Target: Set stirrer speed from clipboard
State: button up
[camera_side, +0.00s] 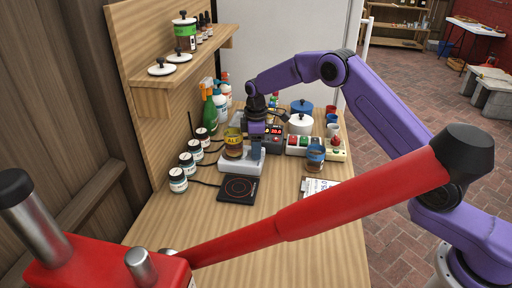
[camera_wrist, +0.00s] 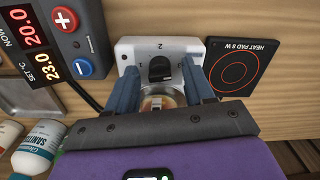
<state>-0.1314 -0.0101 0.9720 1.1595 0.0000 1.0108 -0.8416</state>
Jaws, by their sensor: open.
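The white stirrer (camera_side: 238,166) stands mid-bench with an amber jar labelled ALE (camera_side: 233,145) on it. In the wrist view the stirrer (camera_wrist: 128,48) shows a dark knob (camera_wrist: 158,68) and a scale with a "2" at the top. My gripper (camera_side: 256,158) is low at the stirrer's right end. In the wrist view my gripper (camera_wrist: 160,70) is open, with one finger on each side of the knob; I cannot tell whether they touch it. Part of an amber round thing shows between the fingers. The clipboard (camera_side: 318,187) lies at the bench's right, partly hidden by the red lever; its writing is unreadable.
A heat pad (camera_side: 238,189) lies close to the stirrer. A controller (camera_wrist: 50,40) reading 20.0 and 23.0 stands beside it. A blue-banded jar (camera_side: 315,157), a switch strip (camera_side: 328,147) and several small jars (camera_side: 178,181) stand around. The red lever (camera_side: 320,208) crosses the foreground.

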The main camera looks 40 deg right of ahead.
jog(key=shift+f, duration=0.2)
grip_shut()
jog(key=shift+m, duration=0.8)
grip_release()
notch_tip(320, 180, up, 18)
jog(key=shift+f, duration=0.2)
